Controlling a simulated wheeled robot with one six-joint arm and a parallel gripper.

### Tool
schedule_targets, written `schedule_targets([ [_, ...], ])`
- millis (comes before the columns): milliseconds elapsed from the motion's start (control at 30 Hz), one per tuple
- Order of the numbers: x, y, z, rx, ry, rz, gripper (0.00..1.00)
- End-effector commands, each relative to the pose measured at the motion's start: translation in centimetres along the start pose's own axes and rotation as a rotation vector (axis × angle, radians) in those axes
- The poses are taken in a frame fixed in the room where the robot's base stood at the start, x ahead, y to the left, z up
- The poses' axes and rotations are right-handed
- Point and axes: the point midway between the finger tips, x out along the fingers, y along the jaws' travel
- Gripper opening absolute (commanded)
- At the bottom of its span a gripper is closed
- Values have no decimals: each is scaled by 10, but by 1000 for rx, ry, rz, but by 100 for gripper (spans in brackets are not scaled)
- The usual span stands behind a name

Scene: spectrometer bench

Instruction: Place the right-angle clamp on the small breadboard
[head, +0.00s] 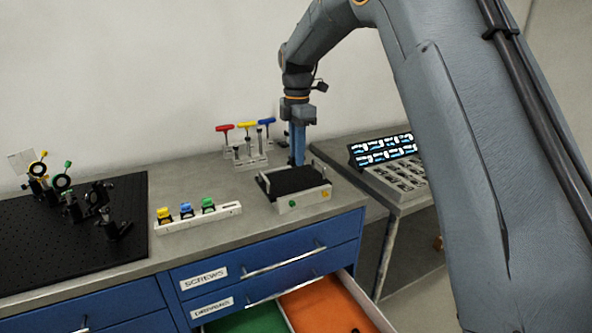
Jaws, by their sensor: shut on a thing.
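The small breadboard appears to be the black plate (291,181) on top of a light grey box with side handles, at the right part of the bench. My gripper (297,160) points straight down, its blue fingers at the back edge of this plate. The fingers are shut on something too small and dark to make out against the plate. I cannot tell whether it touches the plate. I cannot make out the right-angle clamp for certain anywhere.
A white holder (198,218) with coloured knobs lies to the left. A large black breadboard (60,250) carries optics mounts. An open drawer (325,308) has green and orange compartments, with a dark item at the orange one's edge.

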Motion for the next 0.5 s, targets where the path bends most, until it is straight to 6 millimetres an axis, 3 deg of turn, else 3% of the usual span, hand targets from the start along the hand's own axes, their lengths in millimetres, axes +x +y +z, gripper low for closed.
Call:
schedule_targets([
  [500,57,-2,2,3,1,-3,0],
])
